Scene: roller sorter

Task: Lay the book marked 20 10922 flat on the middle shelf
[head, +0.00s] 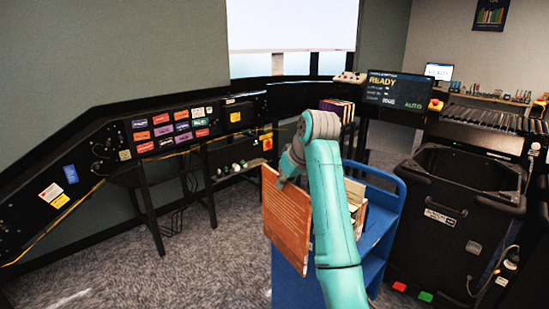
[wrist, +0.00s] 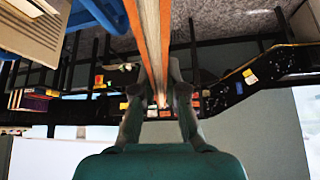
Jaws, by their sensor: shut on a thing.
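My gripper (head: 281,178) is shut on an orange-brown book (head: 286,222), gripping it near its top edge. The book hangs upright in front of the blue cart, its broad cover facing the head camera. In the wrist view the book (wrist: 150,45) is seen edge-on, its pale pages between orange covers, with the fingers (wrist: 160,98) on either side. No number can be read on it. The blue cart (head: 386,205) stands behind my arm. Its lower shelf levels (head: 372,268) show only partly; my arm and the book hide much of them.
Pale books (head: 355,192) stand on the cart's top, partly behind my arm. A black bin unit (head: 462,215) is close on the cart's right. A dark sorter bench (head: 170,135) runs along the left, with a stack of books (head: 337,107) behind. Carpet left of the cart is clear.

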